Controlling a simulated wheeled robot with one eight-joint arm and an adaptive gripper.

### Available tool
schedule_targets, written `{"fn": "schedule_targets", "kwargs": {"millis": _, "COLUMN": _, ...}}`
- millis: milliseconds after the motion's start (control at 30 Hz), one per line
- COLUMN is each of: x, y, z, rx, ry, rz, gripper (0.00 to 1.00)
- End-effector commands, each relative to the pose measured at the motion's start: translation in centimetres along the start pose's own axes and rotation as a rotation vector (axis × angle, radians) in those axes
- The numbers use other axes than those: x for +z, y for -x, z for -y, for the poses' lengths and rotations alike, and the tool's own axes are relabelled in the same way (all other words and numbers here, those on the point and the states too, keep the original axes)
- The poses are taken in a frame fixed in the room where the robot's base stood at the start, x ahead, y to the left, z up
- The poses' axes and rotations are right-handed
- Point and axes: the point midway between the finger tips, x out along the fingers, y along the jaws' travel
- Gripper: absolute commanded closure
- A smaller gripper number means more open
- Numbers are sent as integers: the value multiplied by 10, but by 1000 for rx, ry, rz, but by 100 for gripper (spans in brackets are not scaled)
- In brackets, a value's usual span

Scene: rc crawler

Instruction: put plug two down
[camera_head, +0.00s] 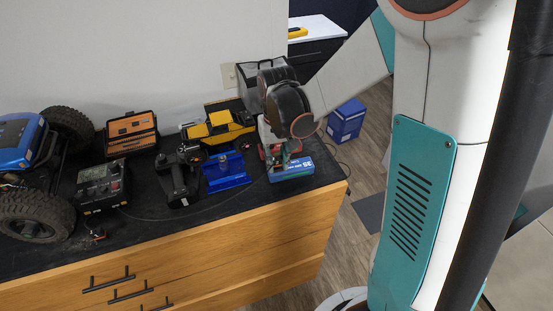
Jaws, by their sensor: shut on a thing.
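My gripper (278,155) is over the right end of the black worktop, just above and behind a blue battery pack (292,171) with white lettering. It is shut, seemingly on plug two, but the plug is too small and too covered by the fingers and wrist to make out. I cannot tell whether the plug touches the pack or the worktop. A small connector with an orange-yellow tint (97,236) lies by the black charger (102,186) at the left. A thin dark cable runs from there across the worktop towards the battery pack.
On the worktop (165,228) stand a blue crawler (30,150), an orange case (131,134), a black transmitter (177,180), a yellow crawler (220,126), a blue tray (225,171) and a dark bag (243,85). The front strip is mostly clear. A blue box (346,121) is on the floor.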

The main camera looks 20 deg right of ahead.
Motion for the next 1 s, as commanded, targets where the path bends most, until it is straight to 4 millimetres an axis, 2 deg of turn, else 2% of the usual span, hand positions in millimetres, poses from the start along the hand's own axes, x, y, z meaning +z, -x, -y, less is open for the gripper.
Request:
{"fn": "schedule_targets", "kwargs": {"millis": 167, "x": 0, "y": 0, "z": 0, "rx": 0, "ry": 0, "rz": 1, "gripper": 89}}
{"fn": "schedule_targets", "kwargs": {"millis": 200, "x": 0, "y": 0, "z": 0, "rx": 0, "ry": 0, "rz": 1, "gripper": 69}}
{"fn": "schedule_targets", "kwargs": {"millis": 267, "x": 0, "y": 0, "z": 0, "rx": 0, "ry": 0, "rz": 1, "gripper": 56}}
{"fn": "schedule_targets", "kwargs": {"millis": 667, "x": 0, "y": 5, "z": 0, "rx": 0, "ry": 0, "rz": 1, "gripper": 56}}
{"fn": "schedule_targets", "kwargs": {"millis": 767, "x": 0, "y": 16, "z": 0, "rx": 0, "ry": 0, "rz": 1, "gripper": 56}}
{"fn": "schedule_targets", "kwargs": {"millis": 1000, "x": 1, "y": 63, "z": 0, "rx": 0, "ry": 0, "rz": 1, "gripper": 56}}
